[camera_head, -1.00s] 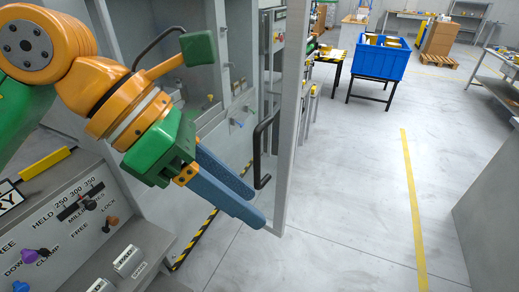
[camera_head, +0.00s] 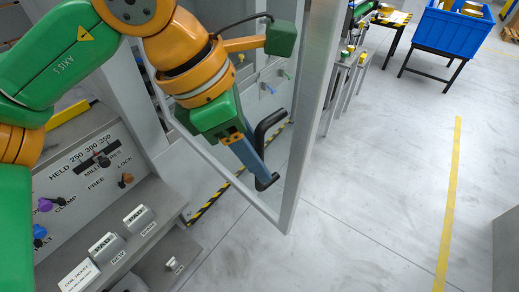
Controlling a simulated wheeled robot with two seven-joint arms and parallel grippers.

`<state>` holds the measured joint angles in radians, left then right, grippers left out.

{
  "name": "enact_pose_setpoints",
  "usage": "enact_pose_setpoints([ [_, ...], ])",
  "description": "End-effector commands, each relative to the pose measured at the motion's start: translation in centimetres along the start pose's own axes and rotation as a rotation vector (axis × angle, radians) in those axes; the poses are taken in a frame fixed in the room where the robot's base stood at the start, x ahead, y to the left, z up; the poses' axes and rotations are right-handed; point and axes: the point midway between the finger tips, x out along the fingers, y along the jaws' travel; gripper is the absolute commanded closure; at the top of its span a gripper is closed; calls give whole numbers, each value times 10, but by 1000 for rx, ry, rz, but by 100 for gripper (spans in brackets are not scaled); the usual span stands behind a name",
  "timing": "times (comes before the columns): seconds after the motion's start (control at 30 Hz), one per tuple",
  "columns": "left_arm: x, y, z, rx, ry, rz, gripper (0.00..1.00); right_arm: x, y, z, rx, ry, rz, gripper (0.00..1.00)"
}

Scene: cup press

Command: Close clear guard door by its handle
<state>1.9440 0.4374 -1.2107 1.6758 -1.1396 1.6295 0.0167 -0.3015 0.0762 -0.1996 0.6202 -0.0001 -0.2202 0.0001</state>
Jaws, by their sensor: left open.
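The clear guard door has a grey frame (camera_head: 313,125) and stands swung out from the machine, with its lower edge above the floor. Its black handle (camera_head: 271,125) is a bent bar on the door near the outer post. My left gripper (camera_head: 262,178) reaches down from the upper left at the handle. Its blue fingers overlap in this view, so only one shows clearly. They are open and lie close alongside the handle, crossing its lower end. I cannot tell whether they touch it or straddle it. My right gripper is not in view.
A control panel (camera_head: 80,185) with knobs and labelled blocks is at lower left. Yellow-black striping (camera_head: 208,203) runs along the floor by the machine. A blue bin (camera_head: 452,32) on a stand is at upper right.

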Motion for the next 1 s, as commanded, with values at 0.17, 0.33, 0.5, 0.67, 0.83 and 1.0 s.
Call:
enact_pose_setpoints([
  [0.17, 9, 0, 0, 1, -1, 0, 53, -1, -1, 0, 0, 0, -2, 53],
  [0.33, 9, 0, 0, 1, -1, 0, 61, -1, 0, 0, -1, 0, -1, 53],
  [0.5, 8, 0, 0, 1, -1, -1, 100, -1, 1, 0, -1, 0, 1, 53],
  [0.67, 8, 0, 0, 1, -1, -1, 100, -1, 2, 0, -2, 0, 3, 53],
  [0.83, 8, 0, 0, 1, -1, -1, 100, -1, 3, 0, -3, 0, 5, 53],
  [1.0, 8, 0, 0, 1, -1, -1, 100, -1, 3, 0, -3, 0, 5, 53],
])
